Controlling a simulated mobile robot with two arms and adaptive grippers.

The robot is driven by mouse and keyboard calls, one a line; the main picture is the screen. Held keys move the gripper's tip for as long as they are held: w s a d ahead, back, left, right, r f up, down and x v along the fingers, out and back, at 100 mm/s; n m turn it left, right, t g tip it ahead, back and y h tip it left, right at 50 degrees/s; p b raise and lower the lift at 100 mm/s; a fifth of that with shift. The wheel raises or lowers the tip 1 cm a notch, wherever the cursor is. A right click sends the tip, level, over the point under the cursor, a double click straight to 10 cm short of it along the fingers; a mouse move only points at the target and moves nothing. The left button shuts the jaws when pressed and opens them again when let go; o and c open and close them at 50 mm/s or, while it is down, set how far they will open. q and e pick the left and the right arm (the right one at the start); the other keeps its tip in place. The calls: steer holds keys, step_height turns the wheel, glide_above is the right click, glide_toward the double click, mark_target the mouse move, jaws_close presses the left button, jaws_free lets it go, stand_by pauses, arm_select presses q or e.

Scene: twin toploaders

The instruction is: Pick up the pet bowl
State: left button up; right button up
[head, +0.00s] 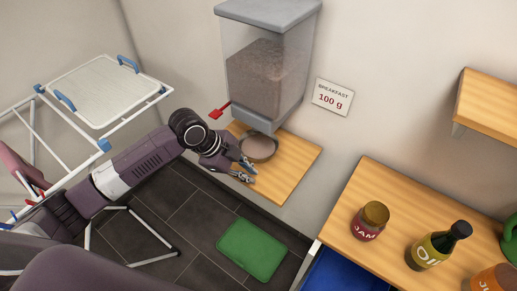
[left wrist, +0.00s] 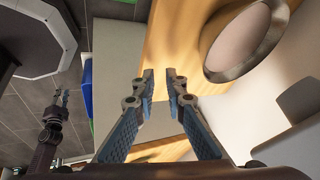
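The pet bowl (head: 259,147) sits on a wooden shelf (head: 290,172) under the food dispenser (head: 265,70). It is round with a dark metallic rim and a pinkish-brown inside. In the left wrist view the bowl (left wrist: 245,40) is at the upper right, beyond and to the side of the fingers. My left gripper (head: 251,170) is beside the bowl, over the near left part of the shelf. Its fingertips (left wrist: 162,74) are apart, with nothing held between them. The bowl's side nearest the gripper is partly hidden in the head view.
A red lever (head: 220,110) sticks out from the dispenser. A wooden counter (head: 385,195) at the right holds a jam jar (head: 370,220) and an oil bottle (head: 438,245). A drying rack (head: 100,145) stands at the left. A green mat (head: 252,250) lies on the floor.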

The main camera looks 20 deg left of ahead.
mark_target(251, 158)
arm_select(q)
steer(key=w+a+r+m, duration=0.1)
steer(key=w+a+r, duration=0.3)
steer(key=w+a, duration=0.1)
steer(key=p+x, duration=0.2)
steer(key=x, duration=0.5)
steer(key=shift+w+d+r, duration=0.1)
steer(key=shift+w+d, duration=0.05)
steer(key=shift+d, duration=0.05)
steer(key=shift+w+d+f, duration=0.1)
steer(key=shift+f, duration=0.15)
jaws_close()
steer(key=shift+r, duration=0.15)
